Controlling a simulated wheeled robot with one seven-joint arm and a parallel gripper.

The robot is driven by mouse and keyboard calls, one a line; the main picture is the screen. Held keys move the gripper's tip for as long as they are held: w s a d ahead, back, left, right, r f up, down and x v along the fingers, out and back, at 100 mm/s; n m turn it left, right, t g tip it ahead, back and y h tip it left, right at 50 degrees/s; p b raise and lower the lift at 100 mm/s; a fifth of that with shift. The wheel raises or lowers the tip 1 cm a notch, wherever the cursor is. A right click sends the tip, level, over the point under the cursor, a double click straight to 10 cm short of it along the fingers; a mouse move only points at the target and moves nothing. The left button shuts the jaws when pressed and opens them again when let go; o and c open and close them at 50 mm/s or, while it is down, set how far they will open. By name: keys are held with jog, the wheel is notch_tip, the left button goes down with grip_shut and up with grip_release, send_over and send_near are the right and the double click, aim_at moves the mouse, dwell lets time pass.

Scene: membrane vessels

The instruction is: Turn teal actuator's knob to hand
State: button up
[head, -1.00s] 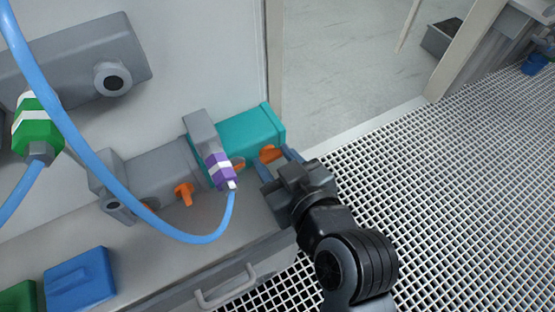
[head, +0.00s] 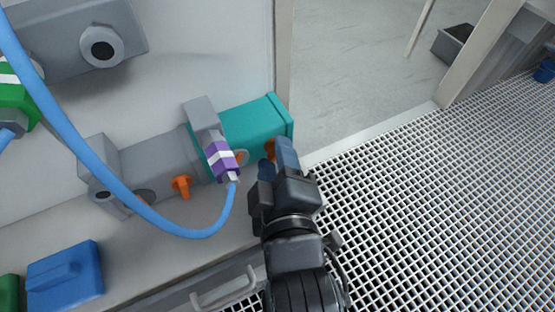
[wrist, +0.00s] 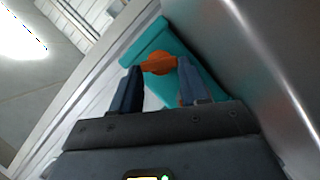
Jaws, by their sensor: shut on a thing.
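The teal actuator (head: 257,125) is a box on the right end of the grey housing, against the wall panel; it also shows in the wrist view (wrist: 150,38). Its orange knob (wrist: 159,64) sits between the blue fingertips of my gripper (wrist: 160,80) in the wrist view. In the head view my gripper (head: 276,160) reaches the actuator's front right, shut on the knob, which shows only as a bit of orange (head: 270,148) beside the fingers. The knob's marking cannot be read.
A purple-and-white connector (head: 221,159) with a blue hose (head: 130,205) hangs just left of my gripper. An orange lever (head: 182,186) sticks out of the grey housing (head: 150,165). A blue block (head: 65,275) lies at lower left. Open grating floor (head: 440,210) is on the right.

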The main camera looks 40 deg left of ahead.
jog(key=shift+f+n+t, duration=0.15)
jog(key=shift+n+t, duration=0.25)
jog(key=shift+n, duration=0.2)
jog(key=shift+b, duration=0.3)
jog(key=o, duration=1.1)
jog(key=shift+c, duration=0.2)
